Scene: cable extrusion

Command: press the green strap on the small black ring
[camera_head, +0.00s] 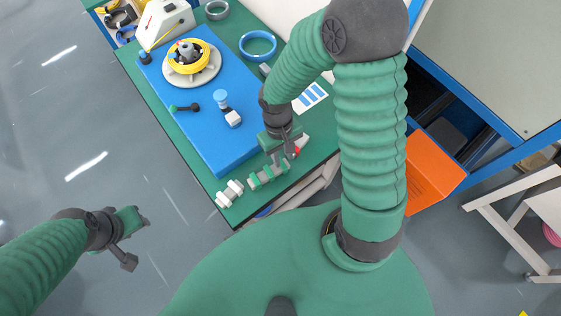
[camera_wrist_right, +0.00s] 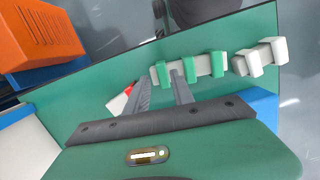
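Several green straps (camera_head: 254,181) are on a white bar at the table's near edge; they show in the right wrist view (camera_wrist_right: 189,69). My right gripper (camera_head: 286,160) is over the bar's far end. In its wrist view, the fingertips (camera_wrist_right: 158,76) stand apart, with the left-most strap between or just beyond them; I cannot tell if they touch it. My left gripper (camera_head: 137,238) is open and empty over the floor, away from the table. Black rings (camera_head: 118,18) lie in the yellow bin at the upper left; which is the small one is unclear.
The green table (camera_head: 322,150) bears a blue mat (camera_head: 215,140) with a yellow coil (camera_head: 187,64) on a disc. A red and white object (camera_head: 301,144) lies close beside my right gripper. White blocks (camera_head: 229,193) stand near the corner.

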